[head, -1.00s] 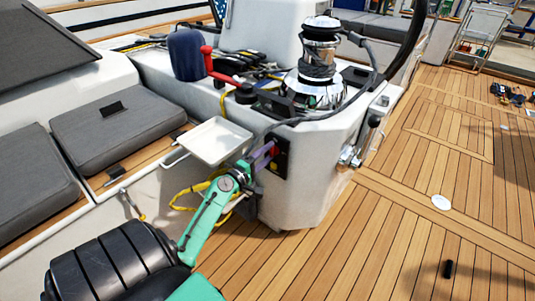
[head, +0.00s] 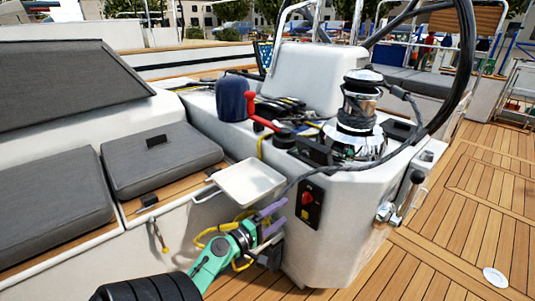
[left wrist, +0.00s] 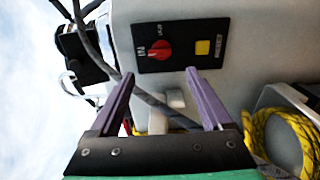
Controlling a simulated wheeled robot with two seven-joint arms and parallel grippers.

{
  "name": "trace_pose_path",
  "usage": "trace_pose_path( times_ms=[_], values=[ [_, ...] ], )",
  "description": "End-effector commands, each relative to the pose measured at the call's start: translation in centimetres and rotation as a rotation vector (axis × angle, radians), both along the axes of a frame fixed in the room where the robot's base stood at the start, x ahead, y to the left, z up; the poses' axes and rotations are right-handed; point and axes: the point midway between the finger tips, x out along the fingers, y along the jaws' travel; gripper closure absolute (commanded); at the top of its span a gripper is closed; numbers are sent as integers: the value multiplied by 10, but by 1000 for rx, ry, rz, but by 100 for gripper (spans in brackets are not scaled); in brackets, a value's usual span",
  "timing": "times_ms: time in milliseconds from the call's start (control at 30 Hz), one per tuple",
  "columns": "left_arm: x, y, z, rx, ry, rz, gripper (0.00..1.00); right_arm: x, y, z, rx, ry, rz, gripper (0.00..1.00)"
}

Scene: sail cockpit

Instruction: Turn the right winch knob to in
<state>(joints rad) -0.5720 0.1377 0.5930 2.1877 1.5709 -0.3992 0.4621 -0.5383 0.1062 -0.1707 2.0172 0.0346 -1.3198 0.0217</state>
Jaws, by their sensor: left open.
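The red winch knob (head: 307,197) sits on a small black panel (head: 313,222) on the side of the white winch console. In the left wrist view the knob (left wrist: 160,49) shows beside a white "IN" label on its left, with more lettering above it. Its exact pointing is hard to read. My left gripper (head: 278,219) has purple fingers, open and empty, left of and a little below the knob, apart from the panel. In the left wrist view the gripper (left wrist: 160,76) spreads its fingers below the panel. My right gripper is not in view.
A yellow button (left wrist: 202,47) is next to the knob. A white tray (head: 247,183) juts out just above my left gripper. Yellow rope (left wrist: 287,135) hangs nearby. A chrome winch (head: 358,120) and red-handled crank (head: 251,108) stand on top.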

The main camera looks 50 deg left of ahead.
Motion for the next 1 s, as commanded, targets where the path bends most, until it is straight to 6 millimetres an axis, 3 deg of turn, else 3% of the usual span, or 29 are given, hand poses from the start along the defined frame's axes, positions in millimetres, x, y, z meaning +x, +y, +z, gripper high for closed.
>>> trace_pose_path(
  times_ms=[100,300,867,967,1000],
  values=[
    [-31,-1,-6,-1,2,2,18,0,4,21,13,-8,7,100],
    [-56,-1,-1,0,-1,1,18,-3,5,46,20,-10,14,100],
    [-57,-2,0,1,0,-2,18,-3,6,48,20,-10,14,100],
    [-52,-17,-11,43,37,-54,18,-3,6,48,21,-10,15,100],
    [-49,-31,-22,86,74,-105,18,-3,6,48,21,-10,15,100]
  ],
)
